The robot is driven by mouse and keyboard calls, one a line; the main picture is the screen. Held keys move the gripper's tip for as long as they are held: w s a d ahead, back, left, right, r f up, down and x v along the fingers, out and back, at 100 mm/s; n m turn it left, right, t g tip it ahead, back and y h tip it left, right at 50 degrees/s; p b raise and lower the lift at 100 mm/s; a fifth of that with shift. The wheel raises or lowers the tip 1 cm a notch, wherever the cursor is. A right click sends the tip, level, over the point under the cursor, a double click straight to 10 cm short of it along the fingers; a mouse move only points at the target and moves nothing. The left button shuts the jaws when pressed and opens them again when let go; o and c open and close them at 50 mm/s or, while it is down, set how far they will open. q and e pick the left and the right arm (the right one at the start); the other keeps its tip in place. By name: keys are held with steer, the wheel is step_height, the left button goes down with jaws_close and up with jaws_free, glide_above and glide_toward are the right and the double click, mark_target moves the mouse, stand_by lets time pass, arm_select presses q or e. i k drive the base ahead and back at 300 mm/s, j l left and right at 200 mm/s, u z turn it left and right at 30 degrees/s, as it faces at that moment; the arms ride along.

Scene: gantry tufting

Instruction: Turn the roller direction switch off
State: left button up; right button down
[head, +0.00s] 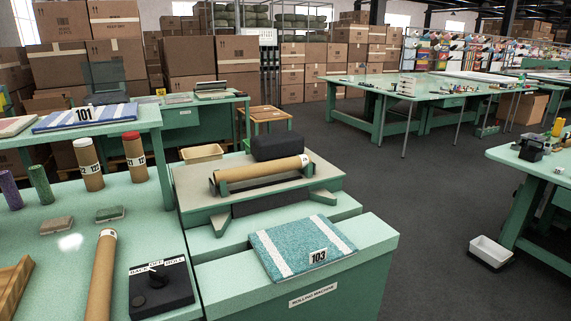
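The roller direction switch is on a dark control box (160,290) at the front of the green bench, left of the rolling machine. Labels reading BACK, OFF and ROLL run along the box's upper edge. A small switch lever (157,273) sits just below the labels; I cannot tell which label it points to. A round dark knob or button shows at the box's lower left. The rolling machine (229,277) carries a brown cardboard tube (262,168) in its cradle. Neither of my grippers is in view.
A folded teal striped mat marked 103 (290,245) lies on the machine's front. A cardboard tube (101,275) lies just left of the box. Several upright tubes and two small blocks stand behind it on the bench. A raised shelf (150,117) overhangs the back left.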

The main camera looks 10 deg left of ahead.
mark_target(158, 280)
steer(key=u, duration=1.25)
